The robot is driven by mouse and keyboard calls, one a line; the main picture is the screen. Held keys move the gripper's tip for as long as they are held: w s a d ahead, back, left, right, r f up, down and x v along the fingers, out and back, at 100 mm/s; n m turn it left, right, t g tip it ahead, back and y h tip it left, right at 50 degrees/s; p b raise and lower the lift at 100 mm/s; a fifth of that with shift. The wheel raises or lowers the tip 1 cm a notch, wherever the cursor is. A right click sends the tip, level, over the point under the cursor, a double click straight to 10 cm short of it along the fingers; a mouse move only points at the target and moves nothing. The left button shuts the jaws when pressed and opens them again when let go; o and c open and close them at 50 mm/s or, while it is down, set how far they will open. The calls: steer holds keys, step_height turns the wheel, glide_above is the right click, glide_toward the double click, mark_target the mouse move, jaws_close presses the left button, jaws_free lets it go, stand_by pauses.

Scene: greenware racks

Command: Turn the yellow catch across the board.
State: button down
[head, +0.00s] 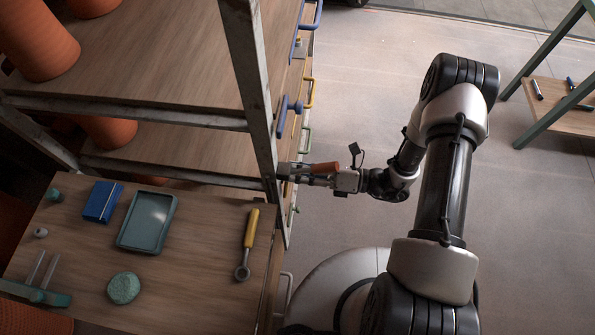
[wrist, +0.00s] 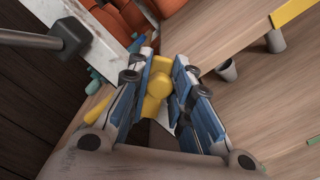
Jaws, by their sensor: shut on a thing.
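The yellow catch (wrist: 155,90) shows in the wrist view between the blue-padded fingers of my gripper (wrist: 162,88). The fingers are shut on it, one on each side. In the head view my gripper (head: 290,171) is at the rack's front post, and I cannot make out the catch there. The fingers cover part of the catch, so its exact angle to the board is hard to tell. The wooden boards (head: 150,45) lie on the rack levels behind the post.
The grey metal post (head: 257,100) stands close to my gripper. A blue catch (head: 290,112) and a yellow handle (head: 309,92) are further back. Terracotta pots (head: 38,38) stand on the boards. The lower board holds a yellow-handled tool (head: 251,230) and a tray (head: 147,220).

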steer(key=shift+w+f+m+b, duration=0.2)
steer(key=shift+f+m, duration=0.4)
steer(key=shift+m, duration=0.6)
steer(key=shift+w+f+m+b, duration=0.15)
steer(key=shift+f+m, duration=0.4)
steer(key=shift+m, duration=0.65)
steer(key=shift+w+f+m+b, duration=0.15)
steer(key=shift+f+m, duration=0.45)
steer(key=shift+m, duration=0.6)
steer(key=c, duration=1.4)
jaws_free()
steer(key=shift+c, duration=0.2)
steer(key=d, duration=1.2)
steer(key=shift+s, duration=0.4)
steer(key=shift+s+f, duration=0.1)
